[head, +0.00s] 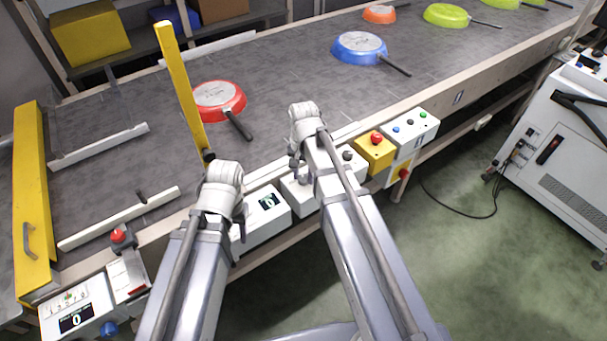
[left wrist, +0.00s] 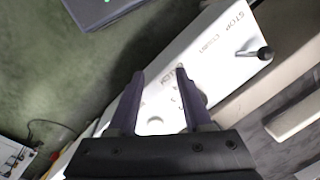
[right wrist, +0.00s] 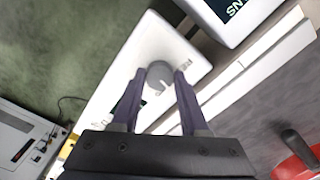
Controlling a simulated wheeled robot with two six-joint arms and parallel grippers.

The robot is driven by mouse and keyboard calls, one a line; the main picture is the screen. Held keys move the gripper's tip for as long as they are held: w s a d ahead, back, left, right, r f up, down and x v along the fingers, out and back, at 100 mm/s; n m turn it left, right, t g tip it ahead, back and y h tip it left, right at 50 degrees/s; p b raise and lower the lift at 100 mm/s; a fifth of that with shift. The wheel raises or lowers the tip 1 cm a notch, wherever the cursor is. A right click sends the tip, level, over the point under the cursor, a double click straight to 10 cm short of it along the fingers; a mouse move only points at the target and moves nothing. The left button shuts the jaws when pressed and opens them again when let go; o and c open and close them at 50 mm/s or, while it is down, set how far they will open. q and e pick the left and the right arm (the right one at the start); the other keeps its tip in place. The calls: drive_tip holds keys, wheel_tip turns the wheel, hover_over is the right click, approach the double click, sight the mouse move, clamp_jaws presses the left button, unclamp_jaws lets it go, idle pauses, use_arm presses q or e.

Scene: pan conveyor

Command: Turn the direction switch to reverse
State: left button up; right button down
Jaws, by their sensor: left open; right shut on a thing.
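The direction switch, a round grey knob (right wrist: 160,74), stands on a white control box (right wrist: 130,62) in the right wrist view. A pale mark shows on its lower edge; the lettering beside it is partly hidden, so its setting cannot be read. My right gripper (right wrist: 158,82) is shut on the knob, one finger on each side. In the head view my right gripper (head: 298,165) is over the box row, and the knob is hidden. My left gripper (head: 240,225) is open and empty; in the left wrist view it (left wrist: 160,78) is above a white box (left wrist: 205,50) marked STOP.
A small lever (left wrist: 264,52) stands beside the STOP lettering. A box with a display (head: 262,218) and a yellow box with a red button (head: 375,152) flank the right gripper. Pans, including a red one (head: 218,97) and a blue one (head: 356,46), lie on the grey conveyor (head: 290,75).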

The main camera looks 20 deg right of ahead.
sight(304, 178)
drive_tip(key=n, duration=0.5)
drive_tip(key=shift+n, duration=0.3)
drive_tip(key=n, duration=0.5)
drive_tip(key=shift+n, duration=0.4)
drive_tip(key=shift+c, duration=2.1)
unclamp_jaws()
drive_tip(key=shift+r, duration=0.15)
wheel_tip(304, 178, up, 8)
drive_tip(key=p, duration=0.8)
drive_tip(key=shift+f, duration=0.2)
